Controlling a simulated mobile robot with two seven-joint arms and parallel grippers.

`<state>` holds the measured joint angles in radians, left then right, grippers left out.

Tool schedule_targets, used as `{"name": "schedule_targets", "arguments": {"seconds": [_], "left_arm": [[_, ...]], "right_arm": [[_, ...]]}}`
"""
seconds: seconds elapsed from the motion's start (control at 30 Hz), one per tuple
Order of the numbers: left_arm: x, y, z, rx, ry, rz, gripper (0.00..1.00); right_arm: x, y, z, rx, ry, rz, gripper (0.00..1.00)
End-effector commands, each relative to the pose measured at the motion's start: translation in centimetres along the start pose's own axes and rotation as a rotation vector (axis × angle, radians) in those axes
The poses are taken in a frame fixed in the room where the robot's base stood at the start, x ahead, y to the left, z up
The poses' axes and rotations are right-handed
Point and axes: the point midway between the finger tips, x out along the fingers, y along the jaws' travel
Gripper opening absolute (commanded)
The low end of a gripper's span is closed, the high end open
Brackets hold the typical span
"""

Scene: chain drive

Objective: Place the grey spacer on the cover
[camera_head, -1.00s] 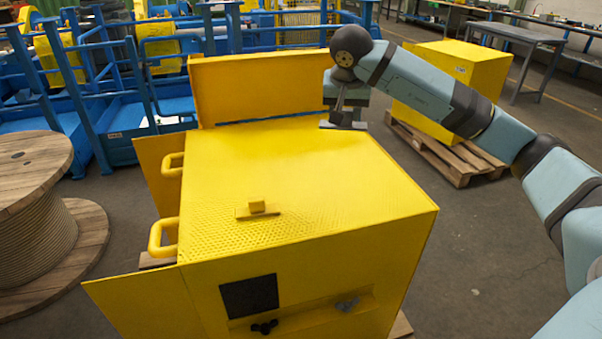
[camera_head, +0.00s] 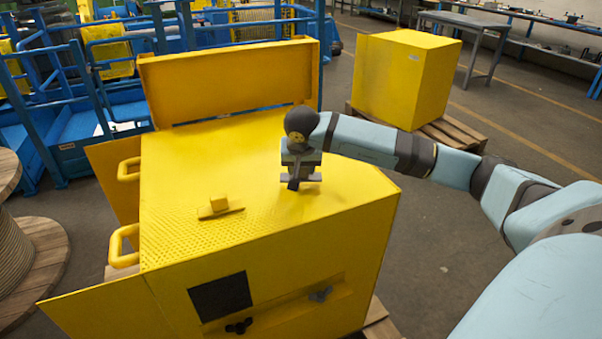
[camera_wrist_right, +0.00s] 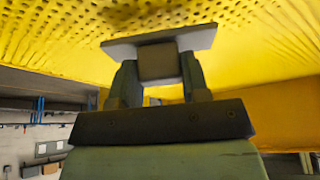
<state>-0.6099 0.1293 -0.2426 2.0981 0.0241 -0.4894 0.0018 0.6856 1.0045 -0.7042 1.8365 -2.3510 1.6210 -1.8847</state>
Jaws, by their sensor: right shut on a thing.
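The cover (camera_head: 255,165) is the yellow top of a large box, with a dimpled patch around its front left. My right gripper (camera_head: 300,180) is over its right half. In the right wrist view, my right gripper (camera_wrist_right: 158,75) is shut on the block of the grey spacer (camera_wrist_right: 190,38), a flat light-grey plate with a small block handle. The dimpled yellow surface shows behind the plate. I cannot tell whether the spacer touches the cover. A yellow plate with a block handle (camera_head: 219,205) lies at the cover's front left. My left gripper is not in view.
A raised yellow panel (camera_head: 235,80) stands along the cover's back edge. Yellow handles (camera_head: 124,238) and open side flaps stick out at the left. Another yellow box (camera_head: 405,80) stands on a pallet behind. The cover between the yellow plate and my gripper is clear.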

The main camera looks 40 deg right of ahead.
Motion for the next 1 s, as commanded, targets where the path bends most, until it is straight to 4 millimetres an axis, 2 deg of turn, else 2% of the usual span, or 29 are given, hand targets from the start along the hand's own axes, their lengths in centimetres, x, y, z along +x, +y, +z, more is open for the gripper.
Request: {"name": "schedule_targets", "arguments": {"seconds": [0.03, 0.1, 0.3, 0.33, 0.43, 0.77, 0.87, 1.0], "left_arm": [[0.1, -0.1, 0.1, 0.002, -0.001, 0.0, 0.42], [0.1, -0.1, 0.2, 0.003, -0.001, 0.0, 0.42], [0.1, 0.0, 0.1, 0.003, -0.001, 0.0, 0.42], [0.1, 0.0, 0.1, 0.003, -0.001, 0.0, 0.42], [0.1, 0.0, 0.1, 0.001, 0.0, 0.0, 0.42], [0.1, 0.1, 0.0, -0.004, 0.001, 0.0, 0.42], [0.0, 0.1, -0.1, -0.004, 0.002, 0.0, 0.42], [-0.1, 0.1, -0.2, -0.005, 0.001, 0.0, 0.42]], "right_arm": [[1.0, 0.0, 0.5, 0.0, -0.003, 0.003, 0.15], [1.7, 0.0, 0.7, 0.0, -0.002, 0.0, 0.15], [1.9, 0.0, 0.8, 0.0, 0.0, 0.0, 0.15], [1.9, 0.0, 0.8, 0.0, -0.001, 0.0, 0.45], [1.9, 0.0, 0.8, 0.0, -0.001, 0.001, 0.68], [1.5, 0.0, 0.7, 0.0, 0.0, 0.0, 0.68], [0.4, 0.0, 0.7, 0.0, 0.002, 0.0, 0.68], [-2.4, 0.0, 0.6, -0.002, 0.003, -0.002, 0.68]]}}
